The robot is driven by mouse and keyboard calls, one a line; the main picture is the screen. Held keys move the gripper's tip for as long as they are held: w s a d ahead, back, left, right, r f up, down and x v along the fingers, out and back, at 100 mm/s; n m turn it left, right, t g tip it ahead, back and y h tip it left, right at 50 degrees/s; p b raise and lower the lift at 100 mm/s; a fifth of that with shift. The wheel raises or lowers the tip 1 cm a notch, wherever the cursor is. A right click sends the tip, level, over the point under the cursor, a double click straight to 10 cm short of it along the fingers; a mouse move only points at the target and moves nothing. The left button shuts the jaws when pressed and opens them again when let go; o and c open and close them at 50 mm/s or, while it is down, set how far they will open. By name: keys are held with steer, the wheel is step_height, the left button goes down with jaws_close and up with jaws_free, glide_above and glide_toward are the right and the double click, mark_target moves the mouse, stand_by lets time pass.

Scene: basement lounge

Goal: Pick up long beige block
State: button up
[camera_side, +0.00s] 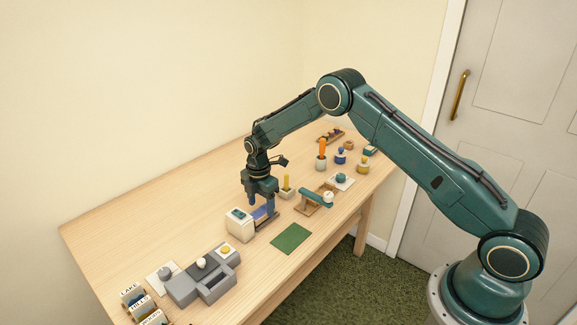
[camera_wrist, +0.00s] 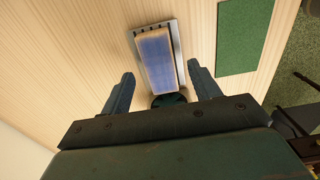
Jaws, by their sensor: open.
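My gripper (camera_wrist: 161,76) is open, with one finger on each side of the near end of a long block (camera_wrist: 157,58) in the wrist view. The block's upper face looks blue, with beige along its edges. It lies on a narrow grey tray (camera_wrist: 178,34). No other long beige block is clear to me. In the side view my gripper (camera_side: 262,205) points down at the tray, close above the table, and partly hides the block. A dark green round part (camera_wrist: 168,99) shows at the block's near end.
On the wooden table (camera_side: 150,220), a white box (camera_side: 240,226) stands close left of my gripper. A yellow peg in a holder (camera_side: 286,186) stands behind right. A green mat (camera_side: 291,238) lies in front. A grey device (camera_side: 190,288) is further left. The table's back left is bare.

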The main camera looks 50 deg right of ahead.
mark_target(261, 211)
steer(key=shift+f, duration=1.1)
steer(key=c, duration=1.1)
steer(key=shift+r, duration=0.1)
steer(key=shift+c, duration=0.2)
step_height(261, 211, up, 20)
